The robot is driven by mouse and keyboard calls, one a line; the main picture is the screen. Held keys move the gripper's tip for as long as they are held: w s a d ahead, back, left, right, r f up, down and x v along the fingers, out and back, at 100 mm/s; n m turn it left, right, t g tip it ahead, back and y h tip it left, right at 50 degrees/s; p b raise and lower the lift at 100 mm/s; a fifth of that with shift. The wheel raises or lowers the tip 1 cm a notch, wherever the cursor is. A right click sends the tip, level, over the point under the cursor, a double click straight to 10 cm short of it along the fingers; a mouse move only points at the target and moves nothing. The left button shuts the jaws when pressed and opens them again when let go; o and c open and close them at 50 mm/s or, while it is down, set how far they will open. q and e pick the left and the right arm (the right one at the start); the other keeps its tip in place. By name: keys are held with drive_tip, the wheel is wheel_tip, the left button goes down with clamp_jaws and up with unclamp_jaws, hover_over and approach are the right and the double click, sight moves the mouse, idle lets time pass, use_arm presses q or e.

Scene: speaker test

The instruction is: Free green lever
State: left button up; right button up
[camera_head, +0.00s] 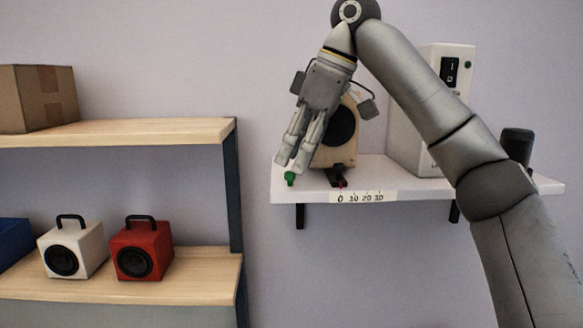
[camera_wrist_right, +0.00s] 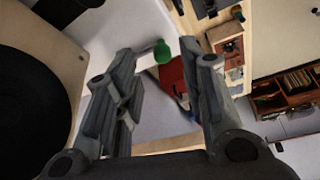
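The green lever (camera_head: 290,178) is a small green knob at the front left corner of the white wall shelf (camera_head: 412,189). A green knob that appears to be the same one shows in the right wrist view (camera_wrist_right: 162,51), beyond the fingers and within the gap between them. My right gripper (camera_head: 292,164) points down just above the lever. In the wrist view its two fingers (camera_wrist_right: 166,62) are apart with nothing between them; contact with the lever cannot be told. My left gripper is not in view.
A beige speaker (camera_head: 347,150) stands behind my right gripper, with a dark clamp-like part (camera_head: 338,178) below it. A white box with a switch (camera_head: 450,72) and a dark cylinder (camera_head: 516,146) are farther right. A wooden rack (camera_head: 120,131) at left holds a cardboard box, white speaker and red speaker.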

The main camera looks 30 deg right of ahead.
sight(290, 175)
drive_tip(key=shift+a+f, duration=0.15)
drive_tip(key=shift+f, duration=0.6)
drive_tip(key=shift+a+f, duration=0.15)
drive_tip(key=shift+f, duration=0.15)
drive_tip(key=shift+w+a+f, duration=0.1)
drive_tip(key=shift+w+f, duration=0.15)
drive_tip(key=shift+f, duration=0.1)
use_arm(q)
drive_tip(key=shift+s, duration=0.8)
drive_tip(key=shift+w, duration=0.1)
use_arm(e)
drive_tip(key=shift+s, duration=0.1)
drive_tip(key=shift+c, duration=0.4)
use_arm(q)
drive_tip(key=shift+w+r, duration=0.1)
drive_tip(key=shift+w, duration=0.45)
use_arm(e)
clamp_jaws()
